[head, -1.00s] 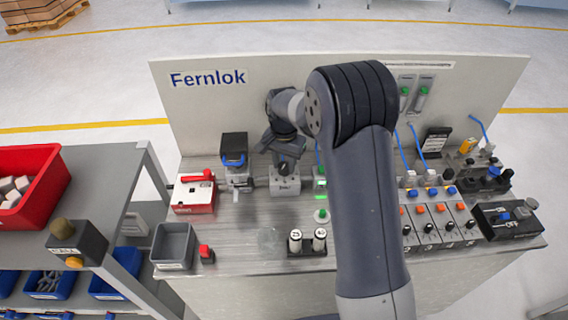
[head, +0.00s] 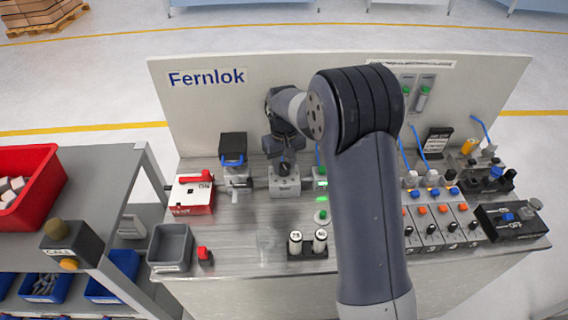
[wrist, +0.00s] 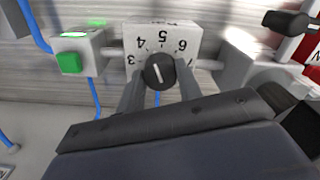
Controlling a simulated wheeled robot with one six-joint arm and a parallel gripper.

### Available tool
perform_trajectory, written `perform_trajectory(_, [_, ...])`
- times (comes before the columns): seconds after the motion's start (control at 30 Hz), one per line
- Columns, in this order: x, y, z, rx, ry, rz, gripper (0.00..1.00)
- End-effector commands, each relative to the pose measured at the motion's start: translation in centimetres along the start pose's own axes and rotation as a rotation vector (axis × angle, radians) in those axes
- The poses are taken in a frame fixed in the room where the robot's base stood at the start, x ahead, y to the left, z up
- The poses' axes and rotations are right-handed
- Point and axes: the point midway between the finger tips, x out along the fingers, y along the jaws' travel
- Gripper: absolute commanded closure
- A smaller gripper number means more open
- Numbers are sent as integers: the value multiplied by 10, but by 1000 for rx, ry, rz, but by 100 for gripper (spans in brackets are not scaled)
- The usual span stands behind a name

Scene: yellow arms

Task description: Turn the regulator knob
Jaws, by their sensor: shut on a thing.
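The regulator knob (wrist: 158,71) is a dark round knob with a white pointer line, on a light grey regulator block with a numbered scale (wrist: 163,42) that appears upside down in the wrist view. My gripper (wrist: 160,88) has its two grey fingers on either side of the knob and is shut on it. In the head view the regulator block (head: 284,182) stands on the bench below my wrist, and the knob (head: 285,168) shows small at its top. My gripper fingers are mostly hidden there by my wrist.
A block with a green button (wrist: 69,62) sits beside the regulator. A red and white box (head: 192,196), a grey bin (head: 171,246) and two white cylinders in a black holder (head: 307,253) stand on the bench. Several switch modules (head: 440,222) stand to the right.

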Motion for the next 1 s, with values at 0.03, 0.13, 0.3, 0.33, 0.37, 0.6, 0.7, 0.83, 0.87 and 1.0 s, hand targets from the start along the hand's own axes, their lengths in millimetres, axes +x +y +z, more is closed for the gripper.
perform_trajectory(0.03, [-1, 0, -1, -20, 2, 0, 89])
perform_trajectory(0.13, [-1, 0, -1, -58, 3, 0, 89])
perform_trajectory(0.3, [-1, 0, -1, -96, 3, 0, 89])
perform_trajectory(0.33, [-1, 0, -1, -99, 3, 0, 89])
perform_trajectory(0.37, [-1, 0, -1, -102, 3, 0, 89])
perform_trajectory(0.6, [-1, 0, -1, -109, 3, 0, 89])
perform_trajectory(0.7, [-1, 0, -1, -108, 3, 0, 89])
perform_trajectory(0.83, [-1, 0, -1, -108, 3, 0, 63])
perform_trajectory(0.87, [-1, 0, -1, -108, 3, 0, 60])
perform_trajectory(1.0, [-1, 0, -1, -108, 2, 0, 49])
